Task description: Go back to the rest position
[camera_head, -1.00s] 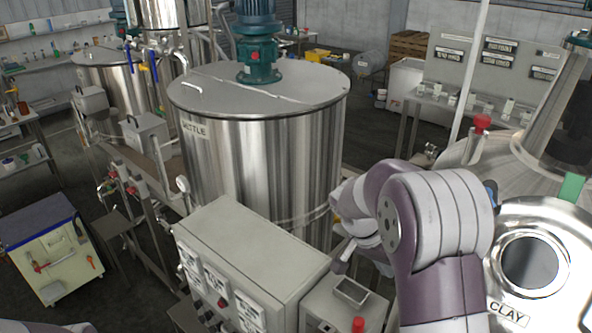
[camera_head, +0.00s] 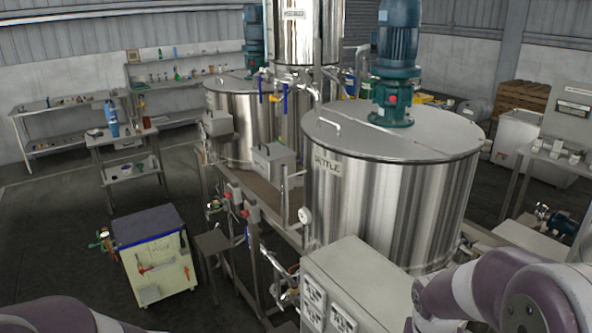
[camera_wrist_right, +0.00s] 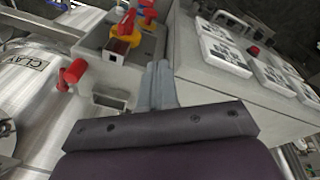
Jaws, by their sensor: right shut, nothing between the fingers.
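My right gripper (camera_wrist_right: 158,84) shows in the right wrist view. Its two grey fingers are together with nothing between them, in front of grey boxes. In the head view my right arm (camera_head: 500,290) comes in at the lower right; its gripper is not visible there. Part of my left arm (camera_head: 70,315) shows at the lower left edge of the head view; the left gripper is out of frame.
A large steel tank labelled KETTLE (camera_head: 390,200) stands right of centre, behind a grey control box (camera_head: 350,285). A wheeled tool cabinet (camera_head: 150,255) stands at left. In the wrist view, a red-handled valve (camera_wrist_right: 124,30) is near the fingers.

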